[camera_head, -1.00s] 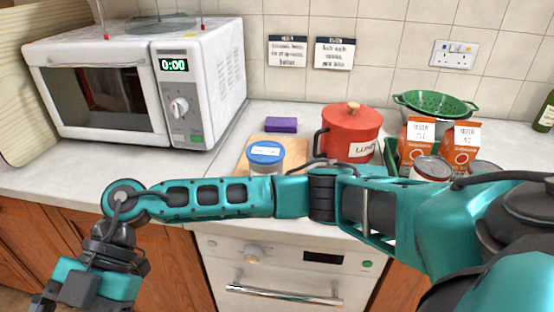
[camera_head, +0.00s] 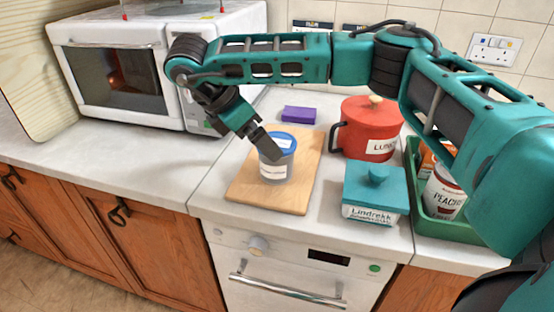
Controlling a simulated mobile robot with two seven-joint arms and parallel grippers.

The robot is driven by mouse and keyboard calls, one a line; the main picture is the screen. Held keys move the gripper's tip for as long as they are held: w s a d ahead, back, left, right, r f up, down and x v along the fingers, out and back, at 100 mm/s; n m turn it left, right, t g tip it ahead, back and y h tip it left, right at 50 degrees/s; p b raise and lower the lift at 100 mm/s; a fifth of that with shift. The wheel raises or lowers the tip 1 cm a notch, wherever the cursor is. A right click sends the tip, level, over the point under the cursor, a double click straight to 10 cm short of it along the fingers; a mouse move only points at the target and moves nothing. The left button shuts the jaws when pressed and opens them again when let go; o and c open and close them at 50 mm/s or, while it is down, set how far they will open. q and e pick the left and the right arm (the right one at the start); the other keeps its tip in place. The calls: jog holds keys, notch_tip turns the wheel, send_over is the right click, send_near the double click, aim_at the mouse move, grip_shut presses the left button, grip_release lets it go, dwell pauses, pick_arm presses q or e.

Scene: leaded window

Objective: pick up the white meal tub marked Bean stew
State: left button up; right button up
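A small greyish tub (camera_head: 285,178) with a blue lid (camera_head: 288,136) stands upright on a wooden board (camera_head: 240,189). It has a white label whose writing is too small to read, so I cannot tell if it says Bean stew. My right arm reaches in from the right, across the counter. Its gripper (camera_head: 264,143) points down at the tub, with a dark finger overlapping the near left side of the lid and wall. Contact and the other finger's place are unclear. My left gripper is out of view.
A red lidded pot (camera_head: 360,130) and a teal box (camera_head: 374,192) marked Lindrekk stand right of the board. A green tray (camera_head: 455,229) holds a can and carton. A purple block (camera_head: 299,114) lies behind; a white microwave (camera_head: 110,65) stands left. The front left counter is clear.

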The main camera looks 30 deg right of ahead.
jog(key=x, duration=0.2)
jog(key=shift+d+f, duration=0.1)
jog(key=shift+f, duration=0.15)
jog(key=x, duration=0.5)
jog(key=shift+c, duration=0.3)
jog(key=shift+r, duration=0.15)
jog(key=c, duration=1.1)
